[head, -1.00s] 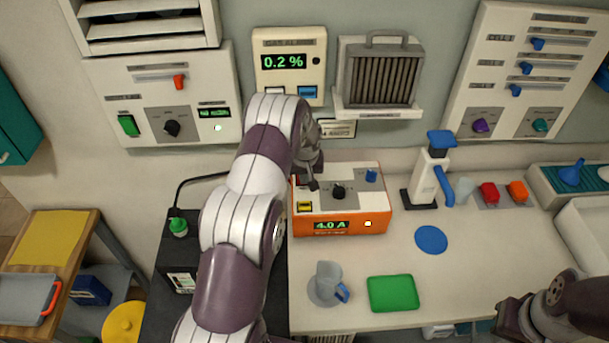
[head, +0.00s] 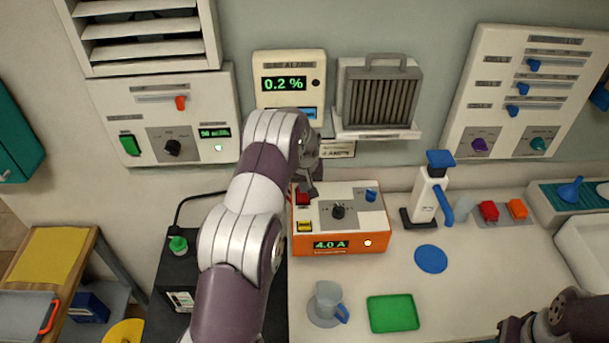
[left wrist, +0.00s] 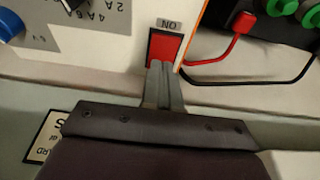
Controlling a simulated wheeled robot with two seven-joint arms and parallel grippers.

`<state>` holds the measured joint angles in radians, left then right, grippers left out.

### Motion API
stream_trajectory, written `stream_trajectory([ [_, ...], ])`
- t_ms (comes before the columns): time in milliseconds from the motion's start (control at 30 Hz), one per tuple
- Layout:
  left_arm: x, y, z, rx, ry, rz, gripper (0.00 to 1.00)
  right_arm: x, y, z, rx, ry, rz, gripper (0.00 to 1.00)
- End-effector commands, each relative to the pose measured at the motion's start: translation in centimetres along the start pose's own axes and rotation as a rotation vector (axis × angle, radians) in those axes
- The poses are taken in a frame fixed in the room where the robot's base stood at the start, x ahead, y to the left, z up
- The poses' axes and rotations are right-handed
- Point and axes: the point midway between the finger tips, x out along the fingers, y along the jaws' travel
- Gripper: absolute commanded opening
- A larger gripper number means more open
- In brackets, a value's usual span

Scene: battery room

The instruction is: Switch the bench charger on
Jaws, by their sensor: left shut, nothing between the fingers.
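The bench charger (head: 380,238) is an orange box with a cream top on the bench. Its display (head: 331,245) reads 4.0 A, and a small white lamp beside it is lit. A red switch (head: 302,199) is at its rear left; in the left wrist view the switch (left wrist: 166,46) is marked ON. My left gripper (head: 311,192) is shut and empty. In the left wrist view its fingertips (left wrist: 158,67) overlap the switch's near edge; whether they touch it I cannot tell. My right gripper (head: 512,328) is dark at the lower right, its fingers unclear.
A black dial (head: 338,211), a blue knob (head: 371,195) and a yellow button (head: 304,226) share the charger's top. A wall panel with a green switch (head: 130,145) is behind left.

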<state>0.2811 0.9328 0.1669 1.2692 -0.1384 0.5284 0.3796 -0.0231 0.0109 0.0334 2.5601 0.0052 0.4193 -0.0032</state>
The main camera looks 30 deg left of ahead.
Motion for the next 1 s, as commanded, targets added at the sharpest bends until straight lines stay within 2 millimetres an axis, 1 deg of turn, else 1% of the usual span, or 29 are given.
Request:
stream_trajectory([
  [33, -1.9, 0.0, -0.6, 0.0, 0.003, 0.001, 0.0, -1.4, 0.0, -0.2, 0.0, 0.0, 0.0, 0.0],
  [67, -2.7, -0.1, -0.7, 0.001, 0.003, 0.001, 0.0, -1.8, 0.0, -0.2, 0.0, 0.0, 0.0, 0.0],
  [100, -2.5, 0.0, -0.1, 0.001, 0.003, 0.001, 0.0, -0.1, 0.0, -0.1, 0.0, 0.002, 0.0, 0.0],
  [167, -3.9, 0.0, 0.3, 0.002, 0.004, 0.002, 0.0, 0.8, 0.0, 0.1, 0.0, 0.0, 0.0, 0.0],
  [200, -4.9, 0.0, 0.5, 0.001, 0.004, 0.001, 0.0, 1.1, 0.0, 0.2, 0.0, -0.001, 0.0, 0.0],
  [300, -7.1, -0.1, 1.0, 0.001, 0.003, 0.001, 0.0, 1.9, 0.0, 0.2, 0.0, 0.0, 0.0, 0.0],
  [400, -8.9, -0.1, 1.4, 0.001, 0.002, 0.001, 0.0, 2.5, 0.0, 0.3, 0.0, 0.0, 0.0, 0.0],
  [500, -10.3, -0.1, 1.7, 0.001, 0.002, 0.0, 0.0, 2.8, 0.0, 0.3, 0.0, 0.0, 0.0, 0.0],
  [667, -11.3, -0.1, 1.9, 0.001, 0.0, 0.0, 0.0, 2.9, 0.0, 0.3, 0.0, 0.0, 0.0, 0.0],
  [1000, -11.4, -0.1, 1.9, 0.001, 0.0, 0.0, 0.0, 2.8, 0.0, 0.3, 0.0, 0.0, 0.0, 0.0],
])
